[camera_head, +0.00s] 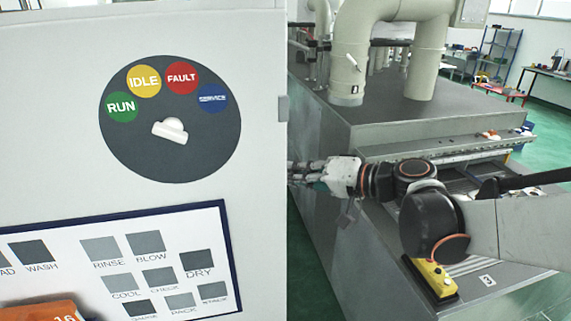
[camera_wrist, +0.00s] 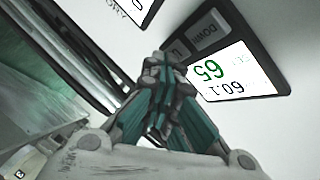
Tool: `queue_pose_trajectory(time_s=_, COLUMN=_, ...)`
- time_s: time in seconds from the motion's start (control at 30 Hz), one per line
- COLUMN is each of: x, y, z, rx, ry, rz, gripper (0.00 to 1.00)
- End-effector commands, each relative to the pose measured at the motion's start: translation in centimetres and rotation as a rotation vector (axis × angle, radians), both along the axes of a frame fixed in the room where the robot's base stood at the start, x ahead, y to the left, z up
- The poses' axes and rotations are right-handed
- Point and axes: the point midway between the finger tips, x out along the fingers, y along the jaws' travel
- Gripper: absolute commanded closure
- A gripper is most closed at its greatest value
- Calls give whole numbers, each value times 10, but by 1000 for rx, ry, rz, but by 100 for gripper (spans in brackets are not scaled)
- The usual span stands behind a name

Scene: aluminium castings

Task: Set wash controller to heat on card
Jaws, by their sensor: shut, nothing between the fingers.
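The wash controller (camera_wrist: 272,73) is a dark-framed unit with a white screen at the upper right of the wrist view. It shows a large green two-digit number and a smaller black number, turned over in this view, so I cannot read them surely. Two grey buttons, one marked DOWN (camera_wrist: 207,31), lie beside the screen. My gripper (camera_wrist: 170,75) is shut and empty, its fingertips close to the buttons; contact cannot be told. In the head view my gripper (camera_head: 292,173) is at the white panel's right edge.
A round dark dial plate (camera_head: 170,155) with a white knob (camera_head: 170,131) and coloured labels sits above the card. An orange object (camera_head: 40,311) covers the card's lower left. A large grey machine (camera_head: 345,235) with pipes stands at the right, behind my arm.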

Motion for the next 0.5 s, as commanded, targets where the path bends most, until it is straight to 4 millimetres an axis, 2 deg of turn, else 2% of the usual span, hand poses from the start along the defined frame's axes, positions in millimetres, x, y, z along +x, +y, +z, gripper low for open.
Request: queue_pose_trajectory(time_s=0.5, x=1, y=-5, z=-1, rx=0, ry=0, rz=1, gripper=100)
